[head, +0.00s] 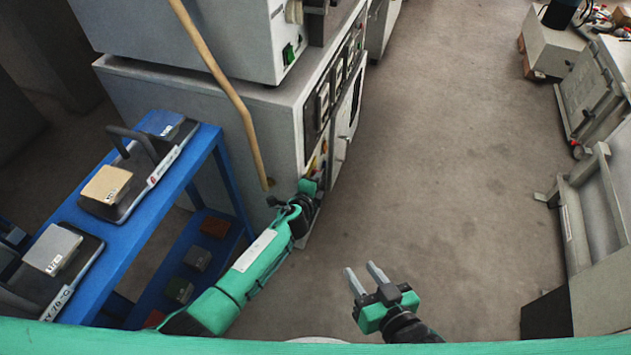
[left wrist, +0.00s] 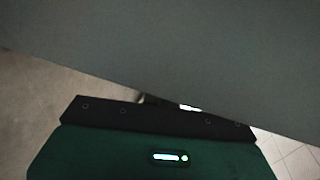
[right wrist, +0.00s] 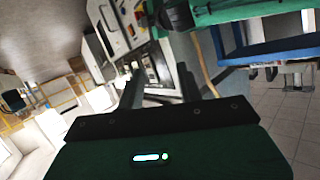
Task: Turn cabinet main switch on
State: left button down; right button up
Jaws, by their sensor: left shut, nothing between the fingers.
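The grey cabinet (head: 270,130) stands left of centre in the head view, its front facing right. Its front has a dark panel with white meters (head: 323,102). Small red and yellow parts (head: 324,147) show lower on the front; I cannot tell whether one is the main switch or how it is set. My left gripper (head: 308,188) is at the lower front of the cabinet, its fingers mostly hidden; it is shut and empty. A grey surface fills the upper left wrist view close up. My right gripper (head: 362,272) is open and empty above the floor, away from the cabinet.
A grey machine with a green switch (head: 288,54) sits on the cabinet. A wooden-coloured pole (head: 232,95) leans beside it. A blue cart (head: 128,224) with scales and tile samples stands at the left. Grey equipment (head: 595,90) lines the right. The floor between is clear.

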pick_arm(q)
jog(key=shift+w+d+r+p, duration=0.1)
jog(key=shift+w+r+p, duration=0.25)
jog(key=shift+p, duration=0.3)
pick_arm(e)
jog(key=shift+s+d+f+g+h, duration=0.15)
jog(key=shift+d+g+h, duration=0.25)
jog(key=shift+d, duration=0.25)
jog(key=shift+w+d+f+g+h, duration=0.1)
jog(key=shift+d+g+h, duration=0.2)
jog(key=shift+d+g, duration=0.25)
pick_arm(q)
jog(key=shift+w+d+r+b, duration=0.15)
jog(key=shift+w, duration=0.25)
jog(key=shift+w+d+r+b, duration=0.1)
jog(key=shift+w+r+b, duration=0.05)
jog(key=shift+w, duration=0.2)
jog(key=shift+w+d, duration=0.1)
jog(key=shift+w, duration=0.15)
pick_arm(e)
jog(key=shift+a+t+y, duration=0.3)
jog(key=shift+a+t, duration=0.25)
jog(key=shift+a, duration=0.15)
jog(key=shift+d+r, duration=0.1)
pick_arm(q)
jog(key=shift+r, duration=0.15)
